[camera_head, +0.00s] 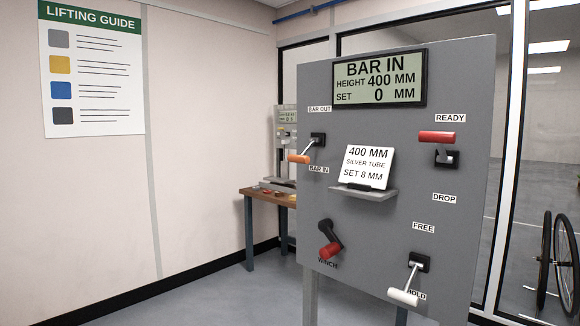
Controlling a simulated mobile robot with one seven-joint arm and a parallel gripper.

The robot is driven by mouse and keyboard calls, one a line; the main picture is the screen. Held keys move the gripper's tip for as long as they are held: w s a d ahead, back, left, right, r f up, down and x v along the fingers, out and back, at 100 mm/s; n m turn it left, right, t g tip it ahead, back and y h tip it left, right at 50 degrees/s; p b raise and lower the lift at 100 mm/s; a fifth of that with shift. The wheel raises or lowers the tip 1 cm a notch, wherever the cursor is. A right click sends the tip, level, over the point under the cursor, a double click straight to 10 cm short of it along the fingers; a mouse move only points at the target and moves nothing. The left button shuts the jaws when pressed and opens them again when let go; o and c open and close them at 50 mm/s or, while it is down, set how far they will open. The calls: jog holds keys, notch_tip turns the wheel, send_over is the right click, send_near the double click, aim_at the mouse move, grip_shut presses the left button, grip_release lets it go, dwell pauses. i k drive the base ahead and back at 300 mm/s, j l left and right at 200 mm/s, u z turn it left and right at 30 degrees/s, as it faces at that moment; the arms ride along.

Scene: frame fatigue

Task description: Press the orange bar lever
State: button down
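The orange-tipped bar lever (300,158) is on the left side of a grey panel (405,225). Its silver rod leaves a black mount and slants down and left, between the labels BAR OUT above and BAR IN below. The handle end is nearer BAR IN. The display (379,81) at the panel's top reads BAR IN, HEIGHT 400 MM, SET 0 MM. My gripper is not in view, and nothing touches the lever in this view.
The panel also holds a red READY lever (437,137), a red winch handle (330,250), a white FREE/HOLD lever (403,297) and a card (368,166) on a small shelf. A bench (262,196) stands behind left. Floor at front left is clear.

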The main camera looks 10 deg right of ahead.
aim_at(301, 158)
jog(key=i+j, duration=0.1)
jog(key=i, duration=0.4)
jog(key=i+j, duration=0.15)
jog(key=i, duration=0.35)
